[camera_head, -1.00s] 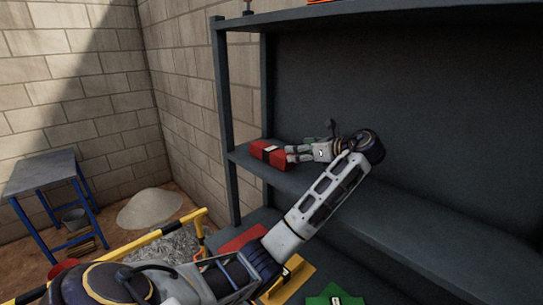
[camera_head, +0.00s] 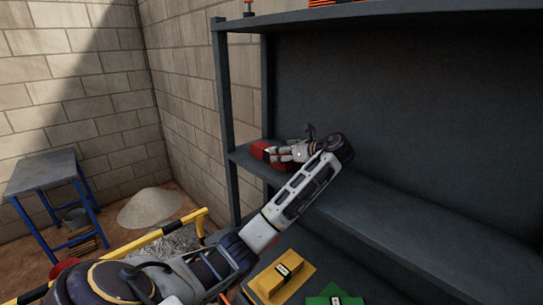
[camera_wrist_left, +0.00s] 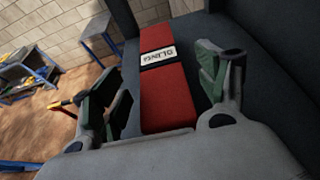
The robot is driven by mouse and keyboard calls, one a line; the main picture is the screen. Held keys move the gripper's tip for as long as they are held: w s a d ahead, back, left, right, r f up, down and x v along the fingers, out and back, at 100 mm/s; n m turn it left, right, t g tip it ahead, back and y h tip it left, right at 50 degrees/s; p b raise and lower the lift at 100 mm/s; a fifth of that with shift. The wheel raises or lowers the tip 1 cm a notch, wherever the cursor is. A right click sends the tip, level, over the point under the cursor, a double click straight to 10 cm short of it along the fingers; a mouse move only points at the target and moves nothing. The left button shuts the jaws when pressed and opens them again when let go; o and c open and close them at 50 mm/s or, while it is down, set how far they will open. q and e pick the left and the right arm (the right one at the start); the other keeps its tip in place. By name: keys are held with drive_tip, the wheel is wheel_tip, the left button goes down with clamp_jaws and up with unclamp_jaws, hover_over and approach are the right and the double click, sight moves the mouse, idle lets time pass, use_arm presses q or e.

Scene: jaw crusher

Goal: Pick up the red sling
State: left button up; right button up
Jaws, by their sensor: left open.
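The red sling (camera_head: 259,149) is a folded red block on the middle shelf, near its left end. In the left wrist view the sling (camera_wrist_left: 167,100) has a white label reading SLING and lies lengthwise between the fingers. My left gripper (camera_head: 279,153) is at the sling's right side and hides part of it. In the left wrist view my left gripper (camera_wrist_left: 160,85) is open, with one finger on each side of the sling. Gaps show beside the sling, more clearly on the right. My right gripper is not in view.
A dark shelf unit (camera_head: 226,120) has a left post beside the sling. A yellow block (camera_head: 281,278) and a green one (camera_head: 335,296) lie on the lower shelf. A yellow rail (camera_head: 160,234), sand pile (camera_head: 150,207) and blue-legged table (camera_head: 43,172) stand left. The middle shelf's right is clear.

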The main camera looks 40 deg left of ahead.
use_arm(q)
drive_tip(key=shift+a, duration=0.1)
idle(0.3)
drive_tip(key=shift+p+x, duration=0.75)
drive_tip(key=shift+x, duration=1.1)
drive_tip(key=shift+a+f, duration=0.15)
drive_tip(key=shift+a, duration=0.55)
drive_tip(key=c, duration=1.4)
